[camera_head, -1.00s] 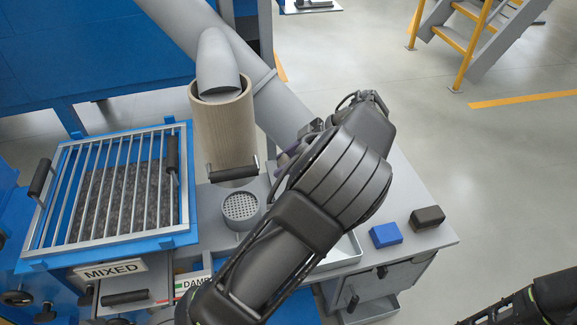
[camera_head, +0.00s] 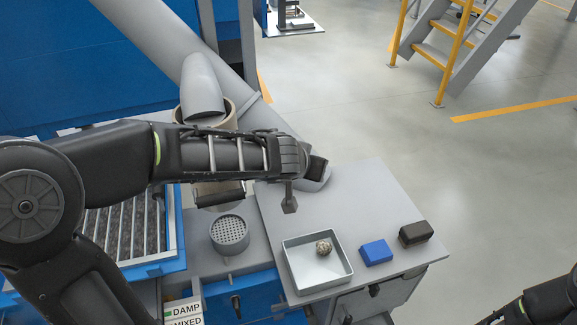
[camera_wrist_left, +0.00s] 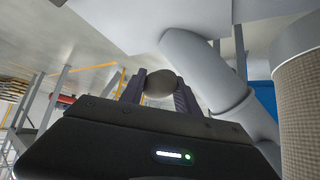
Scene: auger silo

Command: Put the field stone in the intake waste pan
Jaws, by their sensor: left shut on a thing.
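The field stone (camera_wrist_left: 160,86), a rounded grey-olive lump, sits between the two fingers of my left gripper (camera_wrist_left: 160,92) in the left wrist view. The gripper is shut on it. In the head view my left arm reaches across from the left, with its wrist above the back of the grey bench, behind the pan. The stone cannot be made out clearly there. The intake waste pan (camera_head: 291,272) is a shallow grey tray on the bench. A small speckled round lump (camera_head: 324,247) lies in it. My right arm shows only at the lower right corner; its gripper is not in view.
A blue block (camera_head: 376,252) and a dark brown block (camera_head: 416,234) lie right of the pan. A perforated round cup (camera_head: 229,232) stands left of it. A barred grate (camera_head: 130,235) is at the left. A large sloping tube (camera_head: 160,35) runs behind my arm.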

